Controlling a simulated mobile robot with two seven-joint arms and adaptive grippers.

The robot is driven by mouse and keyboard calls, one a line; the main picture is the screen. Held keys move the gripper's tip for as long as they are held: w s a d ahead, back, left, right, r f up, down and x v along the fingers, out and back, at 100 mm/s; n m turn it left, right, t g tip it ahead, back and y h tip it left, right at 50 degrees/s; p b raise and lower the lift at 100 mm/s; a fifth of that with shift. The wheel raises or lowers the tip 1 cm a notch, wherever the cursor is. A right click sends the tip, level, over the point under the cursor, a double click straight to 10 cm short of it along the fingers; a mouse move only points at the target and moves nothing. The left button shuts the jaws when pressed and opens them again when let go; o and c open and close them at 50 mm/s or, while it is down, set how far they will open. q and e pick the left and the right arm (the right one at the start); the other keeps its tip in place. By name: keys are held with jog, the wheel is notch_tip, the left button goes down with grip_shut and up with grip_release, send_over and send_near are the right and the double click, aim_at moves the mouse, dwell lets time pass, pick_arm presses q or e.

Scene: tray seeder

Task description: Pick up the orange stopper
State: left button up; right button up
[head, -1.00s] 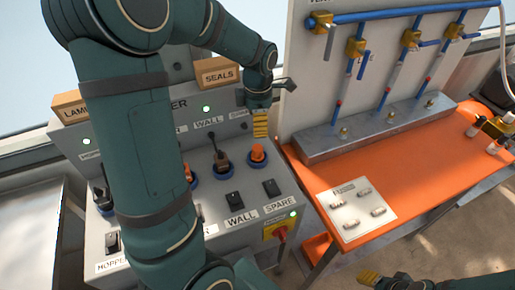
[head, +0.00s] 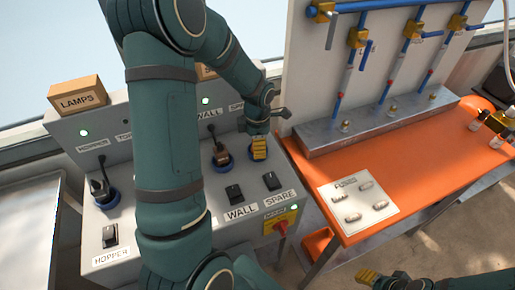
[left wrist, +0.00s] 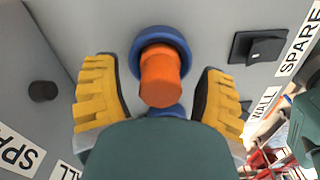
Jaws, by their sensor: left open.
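The orange stopper (left wrist: 160,78) sits in a blue ring socket (left wrist: 158,40) on the grey control panel, in the SPARE column. In the left wrist view it lies between the two yellow fingers of my left gripper (left wrist: 155,95), with a gap on each side. The left gripper is open and also shows in the head view (head: 259,148), pointing down over the stopper and mostly hiding it there. The yellow fingertip of my right gripper (head: 367,276) shows at the bottom of the head view, away from the panel; its jaws are not clear.
Black plugs stand in the WALL socket (head: 221,158) and HOPPER socket (head: 103,190). Black switches (head: 233,194) and a red knob (head: 281,228) lie in front. An orange bench (head: 400,170) with pipes and a fuse card (head: 358,200) is at right.

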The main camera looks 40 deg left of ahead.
pick_arm(q)
jog(key=shift+f, duration=0.4)
jog(key=shift+r, duration=0.1)
grip_shut()
